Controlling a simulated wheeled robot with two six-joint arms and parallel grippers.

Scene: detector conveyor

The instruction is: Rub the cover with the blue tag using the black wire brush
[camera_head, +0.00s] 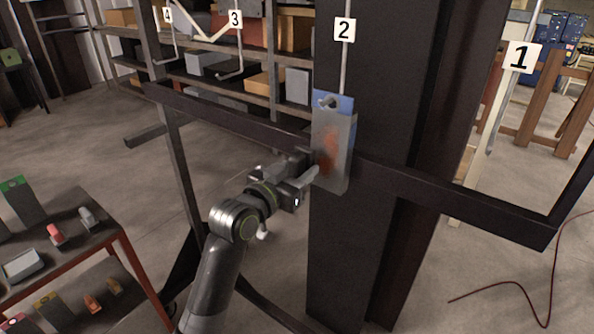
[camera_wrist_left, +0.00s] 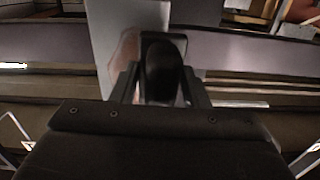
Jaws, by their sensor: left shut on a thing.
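The grey cover with the blue tag (camera_head: 340,102) hangs on the hook marked 2, with a rusty orange patch on its face. My left gripper (camera_head: 308,172) is right at the cover's left lower side, beside the patch. In the left wrist view, the gripper (camera_wrist_left: 160,85) is shut on a dark object, likely the black wire brush (camera_wrist_left: 161,68). The cover (camera_wrist_left: 108,30) and part of its rusty patch show just beyond it. Whether the bristles touch the cover is hidden. My right gripper is not in view.
A dark metal frame bar (camera_head: 450,190) runs behind the cover, in front of a thick dark post (camera_head: 345,250). A small table (camera_head: 105,228) at the left holds a green-tagged cover (camera_head: 22,203), a pink-red-topped item (camera_head: 56,236) and a pale tray (camera_head: 22,266). Shelves stand behind.

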